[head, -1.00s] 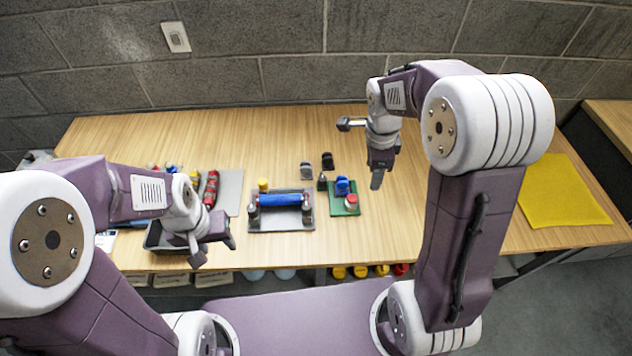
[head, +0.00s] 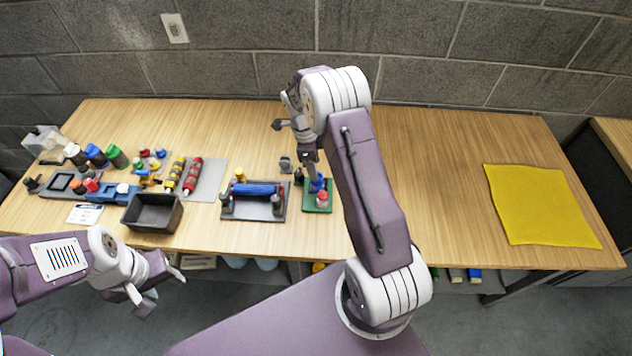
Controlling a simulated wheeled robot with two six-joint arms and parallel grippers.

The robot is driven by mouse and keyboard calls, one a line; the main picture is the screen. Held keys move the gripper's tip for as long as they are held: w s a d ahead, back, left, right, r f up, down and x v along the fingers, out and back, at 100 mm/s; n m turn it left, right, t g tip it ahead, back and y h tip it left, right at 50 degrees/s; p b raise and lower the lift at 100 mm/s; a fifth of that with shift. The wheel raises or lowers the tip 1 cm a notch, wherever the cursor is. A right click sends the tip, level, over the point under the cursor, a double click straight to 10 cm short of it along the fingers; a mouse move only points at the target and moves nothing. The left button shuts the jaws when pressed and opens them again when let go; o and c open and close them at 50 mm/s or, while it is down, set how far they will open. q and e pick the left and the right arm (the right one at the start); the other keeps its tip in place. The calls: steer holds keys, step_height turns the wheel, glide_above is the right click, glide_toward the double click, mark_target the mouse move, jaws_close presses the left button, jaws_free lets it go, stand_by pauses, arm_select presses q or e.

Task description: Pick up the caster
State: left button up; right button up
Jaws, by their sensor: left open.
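A small grey caster-like piece (head: 286,165) stands on the wooden table, behind and to the right of the grey tray with the blue roller. A small dark piece (head: 298,177) stands just in front of it. My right gripper (head: 313,178) points down beside them, over the back of the green pad (head: 309,208). It overlaps a blue piece (head: 318,185); I cannot tell if it touches, or whether its jaws are open. The dark piece behind the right wrist is hidden. My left gripper (head: 160,288) is open and empty, in front of the table's front edge.
The tray with the blue roller (head: 238,215) and a dark open bin (head: 128,222) lie left of the green pad. Several bottles, knobs and rollers crowd the table's left side. A yellow mat (head: 545,205) lies at the right. The table between pad and mat is mostly clear.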

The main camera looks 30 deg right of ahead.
steer(key=f, duration=0.4)
steer(key=d+f+p, duration=0.1)
steer(key=f, duration=0.1)
steer(key=shift+s+d+f, duration=0.1)
steer(key=shift+s+f, duration=0.2)
steer(key=shift+f, duration=0.1)
jaws_close()
